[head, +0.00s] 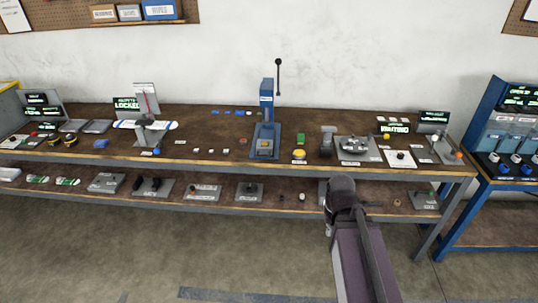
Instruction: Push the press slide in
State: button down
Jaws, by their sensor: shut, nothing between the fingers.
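The press (266,116) is a blue upright column on the bench, with a thin black lever topped by a dark knob rising at its right. A small tan and grey part (264,146) sits low at its front, probably the slide; how far it sticks out is too small to tell. My arm (344,200) rises from the bottom right of centre, its dark joint in front of the lower shelf. My gripper's fingers cannot be made out. The arm is right of the press and apart from it.
The brown bench top (210,150) is clear just left of the press, apart from small parts. A yellow button (299,154) and a grey stand (327,142) are right of it. The lower shelf (222,208) holds several fixtures. A blue rack (512,125) stands at right.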

aim_at(265, 151)
jog(key=i, duration=0.85)
